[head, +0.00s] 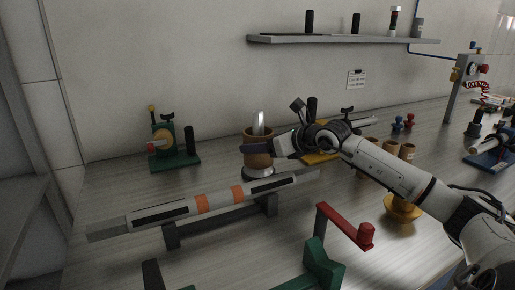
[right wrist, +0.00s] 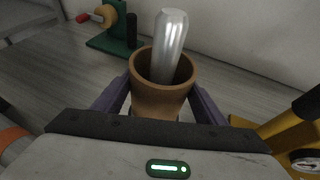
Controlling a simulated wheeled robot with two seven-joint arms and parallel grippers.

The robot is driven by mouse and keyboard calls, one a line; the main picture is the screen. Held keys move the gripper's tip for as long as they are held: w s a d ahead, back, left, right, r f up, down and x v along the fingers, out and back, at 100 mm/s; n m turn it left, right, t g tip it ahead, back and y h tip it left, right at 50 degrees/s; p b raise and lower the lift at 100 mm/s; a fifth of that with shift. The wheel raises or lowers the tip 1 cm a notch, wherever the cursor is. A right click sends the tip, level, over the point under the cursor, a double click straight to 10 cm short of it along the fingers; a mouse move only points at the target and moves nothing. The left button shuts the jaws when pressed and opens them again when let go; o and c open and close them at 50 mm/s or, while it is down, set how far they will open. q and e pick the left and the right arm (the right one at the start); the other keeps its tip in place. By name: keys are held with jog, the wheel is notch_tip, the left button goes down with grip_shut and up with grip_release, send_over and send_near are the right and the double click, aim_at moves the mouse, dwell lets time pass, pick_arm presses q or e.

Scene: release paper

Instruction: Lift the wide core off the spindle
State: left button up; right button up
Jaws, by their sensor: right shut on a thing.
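The wide core (head: 262,160) is a brown cardboard tube standing upright around the shiny metal spindle (head: 259,122). The spindle's rounded tip rises above the core's rim. The spindle's round base (head: 258,173) shows just under the core; I cannot tell whether the two touch. My right gripper (head: 257,149) is shut on the core, with its dark fingers on either side. In the right wrist view the core (right wrist: 160,103) sits between the fingers, and the spindle (right wrist: 170,45) stands inside its open top. The core's lower part is hidden there. My left gripper is not in view.
A long grey bar with orange bands (head: 180,209) lies on dark supports in front. A red-handled crank on a green block (head: 322,262) stands nearer. A green device (head: 175,147) is at left. Smaller brown cores (head: 407,151) and a yellow stand (head: 402,207) are at right.

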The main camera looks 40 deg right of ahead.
aim_at(263, 123)
jog(key=shift+r+p, duration=1.35)
jog(key=shift+r, duration=1.5)
jog(key=shift+r+p, duration=2)
jog(key=shift+r, duration=1.5)
jog(key=shift+r+p, duration=1.85)
jog(key=shift+r, duration=0.85)
